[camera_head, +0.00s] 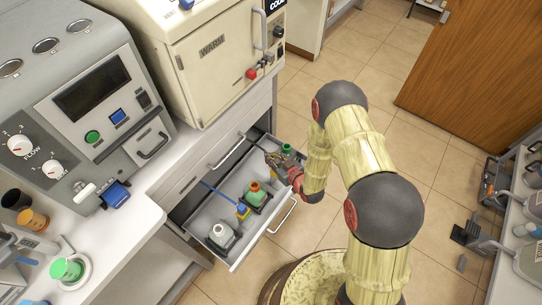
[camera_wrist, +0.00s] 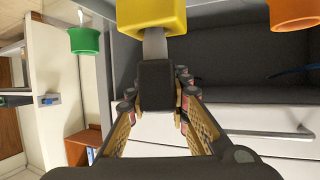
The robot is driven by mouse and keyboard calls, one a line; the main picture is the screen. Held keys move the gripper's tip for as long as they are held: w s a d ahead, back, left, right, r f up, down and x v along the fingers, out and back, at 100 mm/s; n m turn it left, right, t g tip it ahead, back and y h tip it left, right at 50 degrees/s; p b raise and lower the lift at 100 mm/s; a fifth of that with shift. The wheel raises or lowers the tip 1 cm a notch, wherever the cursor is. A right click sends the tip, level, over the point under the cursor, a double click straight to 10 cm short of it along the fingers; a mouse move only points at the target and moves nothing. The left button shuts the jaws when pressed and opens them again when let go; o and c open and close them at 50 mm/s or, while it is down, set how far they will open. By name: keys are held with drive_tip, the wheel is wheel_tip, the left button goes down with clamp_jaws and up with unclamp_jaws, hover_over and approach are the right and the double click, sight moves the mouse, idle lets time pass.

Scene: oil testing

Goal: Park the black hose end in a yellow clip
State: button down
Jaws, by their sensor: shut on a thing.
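My gripper (camera_head: 274,160) is over the open drawer (camera_head: 266,236), near its far right end. In the wrist view my gripper (camera_wrist: 157,98) is shut on a black blocky piece, which looks like the black hose end (camera_wrist: 156,84). A grey stem (camera_wrist: 154,45) runs from this piece up to a yellow block (camera_wrist: 152,15), which is cut off by the frame's top. I cannot tell whether the stem is seated in the block or only in front of it.
The drawer holds an orange-capped bottle (camera_head: 255,188), a green cap (camera_head: 287,148) and a pale bottle (camera_head: 222,234). Green (camera_wrist: 84,40) and orange (camera_wrist: 295,13) caps flank the yellow block in the wrist view. A beige WARM cabinet (camera_head: 215,62) stands behind.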

drive_tip(key=shift+f+b, duration=0.8)
drive_tip(key=shift+f, duration=0.2)
idle(0.5)
drive_tip(key=c, duration=1.6)
unclamp_jaws()
drive_tip(key=shift+o, duration=0.2)
drive_tip(key=v, duration=1.1)
drive_tip(key=shift+d, duration=0.1)
drive_tip(key=shift+s+d+r, duration=0.15)
drive_tip(key=shift+s+r, duration=0.05)
drive_tip(key=shift+s, duration=0.2)
drive_tip(key=shift+f, duration=0.1)
